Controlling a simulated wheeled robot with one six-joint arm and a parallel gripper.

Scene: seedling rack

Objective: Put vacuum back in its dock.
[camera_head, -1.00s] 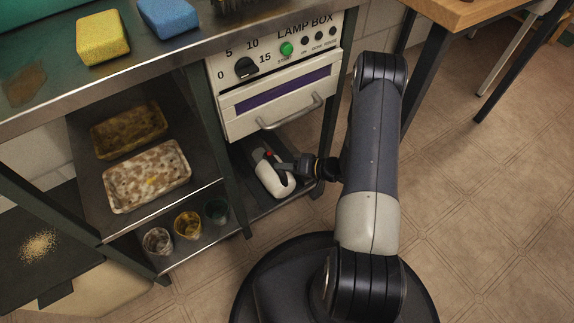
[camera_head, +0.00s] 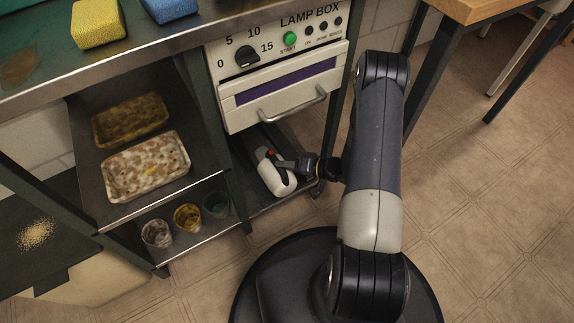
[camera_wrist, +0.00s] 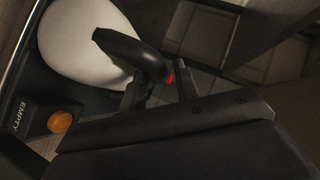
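The vacuum (camera_head: 279,182) is a small white hand-held body with a black handle and a red button. It is in the low bay under the lamp box. My gripper (camera_head: 285,165) reaches in from the right, at its handle. In the wrist view the vacuum's white body (camera_wrist: 75,45) fills the upper left, and my gripper (camera_wrist: 160,88) has its fingers on either side of the handle's end near the red button. The fingers appear shut on the handle. I cannot make out the dock for certain.
The lamp box (camera_head: 282,75) is above the bay; its drawer handle (camera_head: 292,105) juts out. Several cups and two trays fill the left shelves. In the wrist view a dark block marked EMPTY (camera_wrist: 22,120) has an orange knob (camera_wrist: 59,122). Open floor (camera_head: 490,220) lies right.

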